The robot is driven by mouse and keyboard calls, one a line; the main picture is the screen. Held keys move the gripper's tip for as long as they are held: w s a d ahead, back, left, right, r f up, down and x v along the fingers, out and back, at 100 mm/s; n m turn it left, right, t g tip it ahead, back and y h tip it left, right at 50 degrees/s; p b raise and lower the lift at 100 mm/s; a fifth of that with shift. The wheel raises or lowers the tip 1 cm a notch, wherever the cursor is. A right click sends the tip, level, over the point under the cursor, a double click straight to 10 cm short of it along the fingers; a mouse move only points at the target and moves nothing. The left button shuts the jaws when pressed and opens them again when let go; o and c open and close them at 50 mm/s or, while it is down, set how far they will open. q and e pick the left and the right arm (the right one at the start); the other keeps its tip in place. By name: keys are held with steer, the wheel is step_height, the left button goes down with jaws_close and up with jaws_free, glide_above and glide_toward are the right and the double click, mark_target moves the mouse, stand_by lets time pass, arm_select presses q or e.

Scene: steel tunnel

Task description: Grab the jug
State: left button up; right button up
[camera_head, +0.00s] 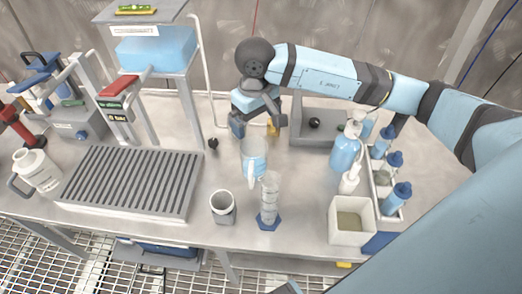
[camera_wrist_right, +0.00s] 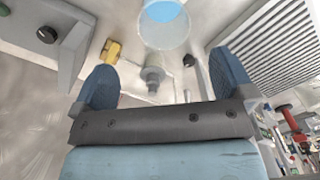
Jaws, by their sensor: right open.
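A clear jug (camera_head: 254,158) with light blue liquid and a handle facing the front stands on the bench in the head view. In the right wrist view its round, blue-filled opening (camera_wrist_right: 165,14) shows at the top edge, beyond the fingertips. My right gripper (camera_head: 256,127) is open and empty, just behind and above the jug. Its two blue fingers (camera_wrist_right: 165,80) are wide apart in the wrist view, with no jug between them. My left gripper is not in view.
A measuring cylinder (camera_head: 269,200) and a grey cup (camera_head: 223,207) stand in front of the jug. A slatted rack (camera_head: 130,183) is to the left, with a white handled container (camera_head: 38,170) beyond. Pump bottles (camera_head: 346,152) and a square tub (camera_head: 351,220) stand right.

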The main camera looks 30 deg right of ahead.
mark_target(256, 148)
step_height(256, 148, down, 8)
steer(key=shift+s+a+r, duration=0.1)
steer(key=shift+r, duration=0.1)
steer(key=shift+w+a+f+p, duration=0.15)
steer(key=shift+f+p, duration=0.2)
steer(key=shift+f, duration=1.15)
steer(key=shift+w+f+p, duration=0.15)
steer(key=shift+f+p, duration=0.2)
steer(key=shift+f, duration=1.15)
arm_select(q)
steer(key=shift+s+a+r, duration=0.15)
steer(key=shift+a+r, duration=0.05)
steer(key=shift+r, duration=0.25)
arm_select(e)
steer(key=shift+c, duration=0.5)
steer(key=c, duration=0.7)
steer(key=shift+c, duration=0.3)
steer(key=shift+r, duration=0.15)
